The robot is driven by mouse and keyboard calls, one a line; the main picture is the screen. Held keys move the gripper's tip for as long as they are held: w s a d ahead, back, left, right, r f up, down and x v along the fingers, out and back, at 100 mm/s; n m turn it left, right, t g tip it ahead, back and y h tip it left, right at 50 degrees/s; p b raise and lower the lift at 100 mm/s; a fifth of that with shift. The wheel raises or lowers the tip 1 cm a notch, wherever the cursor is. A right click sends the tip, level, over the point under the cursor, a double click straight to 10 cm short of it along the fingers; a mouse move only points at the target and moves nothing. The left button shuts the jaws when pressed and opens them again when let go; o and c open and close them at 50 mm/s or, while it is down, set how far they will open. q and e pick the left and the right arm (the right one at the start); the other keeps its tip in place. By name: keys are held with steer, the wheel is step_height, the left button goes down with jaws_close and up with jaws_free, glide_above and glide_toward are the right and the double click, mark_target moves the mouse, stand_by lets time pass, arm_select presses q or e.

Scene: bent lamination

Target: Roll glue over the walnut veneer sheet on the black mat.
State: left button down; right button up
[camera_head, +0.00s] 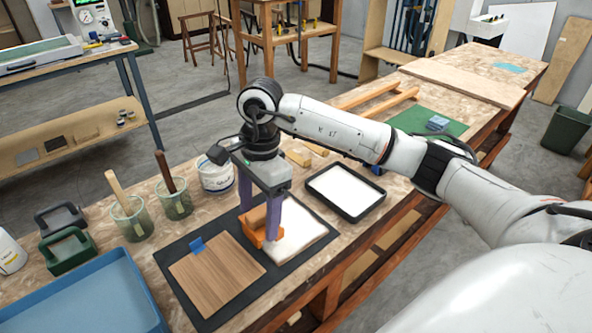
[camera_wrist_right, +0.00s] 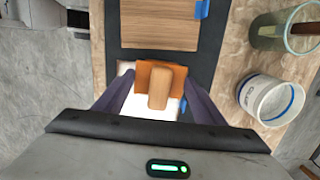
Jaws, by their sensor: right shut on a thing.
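The walnut veneer sheet (camera_head: 215,278) lies bare and brown on the front left of the black mat (camera_head: 190,243), a blue tab at its far edge. It also shows in the wrist view (camera_wrist_right: 160,25). My right gripper (camera_head: 262,215) is shut on the wooden handle of an orange tool (camera_wrist_right: 147,75), which I take to be the glue roller. The tool is over or at the left edge of a white sheet (camera_head: 298,232) beside the walnut. I cannot tell whether it touches. My left gripper is out of view.
A black tray (camera_head: 345,192) with white content stands behind the mat. A white glue tub (camera_head: 216,175) and two green cups (camera_head: 132,218) with sticks stand behind left. A blue tray (camera_head: 85,300) and green-handled tool (camera_head: 68,250) are at the left.

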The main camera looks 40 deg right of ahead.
steer(key=shift+a, duration=1.1)
steer(key=shift+d+f, duration=0.1)
steer(key=shift+d, duration=0.2)
steer(key=shift+d+b, duration=0.6)
steer(key=shift+d, duration=1.5)
steer(key=shift+d+b, duration=0.6)
steer(key=shift+d, duration=2.1)
steer(key=shift+d+r, duration=0.2)
steer(key=shift+d, duration=0.05)
step_height(320, 180, up, 2)
steer(key=shift+r+p, duration=0.15)
steer(key=shift+p, duration=0.55)
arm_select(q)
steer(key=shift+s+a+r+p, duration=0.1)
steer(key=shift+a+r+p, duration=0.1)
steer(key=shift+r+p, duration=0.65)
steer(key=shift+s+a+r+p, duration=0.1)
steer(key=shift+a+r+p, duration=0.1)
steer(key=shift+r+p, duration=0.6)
arm_select(e)
steer(key=shift+a+r, duration=0.1)
steer(key=shift+r, duration=2.7)
